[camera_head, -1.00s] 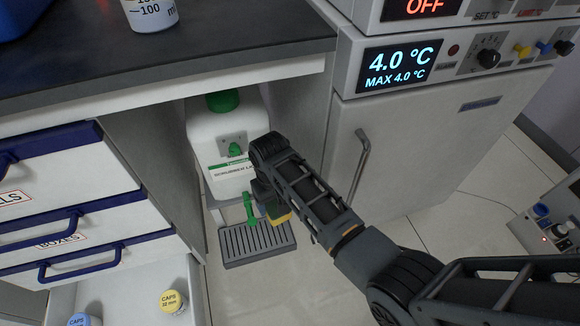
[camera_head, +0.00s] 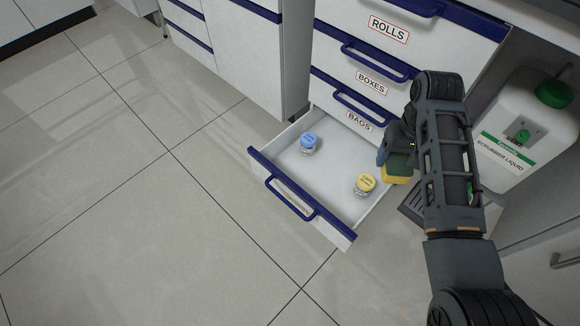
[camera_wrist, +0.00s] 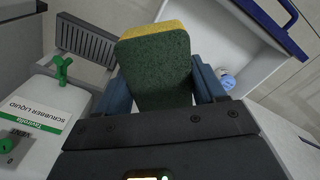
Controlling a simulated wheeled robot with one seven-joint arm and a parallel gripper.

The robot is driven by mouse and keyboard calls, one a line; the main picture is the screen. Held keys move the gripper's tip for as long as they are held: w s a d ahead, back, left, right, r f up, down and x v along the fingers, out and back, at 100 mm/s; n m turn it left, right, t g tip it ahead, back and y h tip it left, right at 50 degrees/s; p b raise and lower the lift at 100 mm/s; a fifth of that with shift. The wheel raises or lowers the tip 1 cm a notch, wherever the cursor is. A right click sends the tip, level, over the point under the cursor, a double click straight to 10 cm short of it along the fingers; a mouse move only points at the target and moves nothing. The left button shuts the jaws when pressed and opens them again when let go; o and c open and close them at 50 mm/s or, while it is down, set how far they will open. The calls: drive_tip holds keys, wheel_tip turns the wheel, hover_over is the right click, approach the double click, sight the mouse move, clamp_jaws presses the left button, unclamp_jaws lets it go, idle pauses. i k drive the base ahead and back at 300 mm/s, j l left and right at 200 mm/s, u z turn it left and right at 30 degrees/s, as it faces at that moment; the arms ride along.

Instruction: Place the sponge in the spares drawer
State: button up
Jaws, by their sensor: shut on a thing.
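The sponge, yellow with a dark green side, shows in the head view (camera_head: 397,172) and in the wrist view (camera_wrist: 158,70). My gripper (camera_wrist: 160,88) is shut on it; in the head view (camera_head: 393,158) my arm hides part of the gripper. The sponge is held near the right side of an open bottom drawer (camera_head: 290,172), by the wall next to the yellow-lidded jar. The open drawer holds a blue-lidded jar (camera_head: 308,143) and a yellow-lidded jar (camera_head: 364,184), with bare floor between and around them.
Shut drawers labelled ROLLS (camera_head: 389,30), BOXES (camera_head: 371,82) and BAGS (camera_head: 359,121) stand above the open drawer. A scrubber liquid canister (camera_head: 520,130) and a grey drip grate (camera_head: 412,205) are at the right. Open tiled floor lies at the left.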

sight(329, 175)
drive_tip(key=i+l+u, duration=0.2)
drive_tip(key=i+u, duration=0.3)
drive_tip(key=i+l+u, duration=0.25)
drive_tip(key=u, duration=0.2)
drive_tip(key=i+l, duration=0.25)
drive_tip(key=l, duration=0.15)
